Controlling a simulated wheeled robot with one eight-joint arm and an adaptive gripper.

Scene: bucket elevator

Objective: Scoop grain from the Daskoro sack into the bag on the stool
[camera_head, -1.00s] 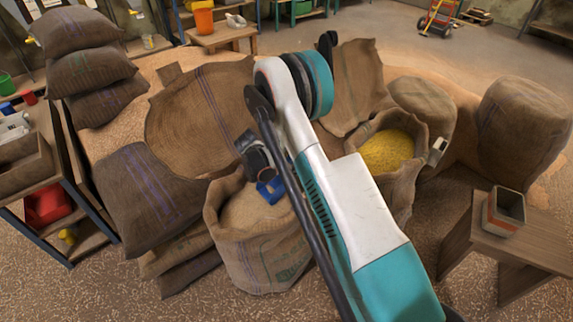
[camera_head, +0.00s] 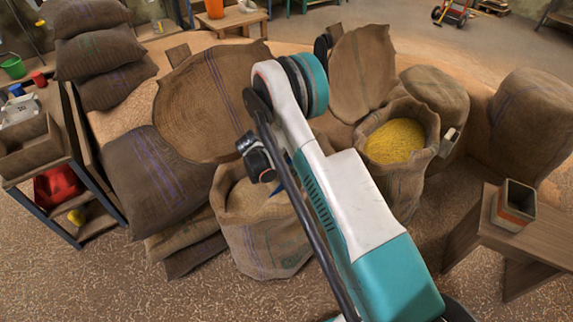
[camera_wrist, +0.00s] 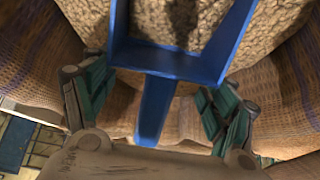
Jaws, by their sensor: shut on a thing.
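My gripper (camera_wrist: 155,108) is shut on the handle of a blue scoop (camera_wrist: 175,62), whose pan points away over the grain in the wrist view. In the head view, my arm hides most of the scoop. An open burlap sack of pale tan grain (camera_head: 262,238) stands below my gripper; its green print is too small to read. Brown grain shows inside the pan's outline, but I cannot tell how full it is. On the wooden stool (camera_head: 545,235) at the right stands a small open square container (camera_head: 513,206) with an orange band. I see no soft bag there.
An open sack of yellow grain (camera_head: 395,140) stands right of my arm, with closed sacks (camera_head: 533,125) beyond. Stacked sacks (camera_head: 103,55) and a shelf (camera_head: 45,165) stand at the left. The floor in front is clear.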

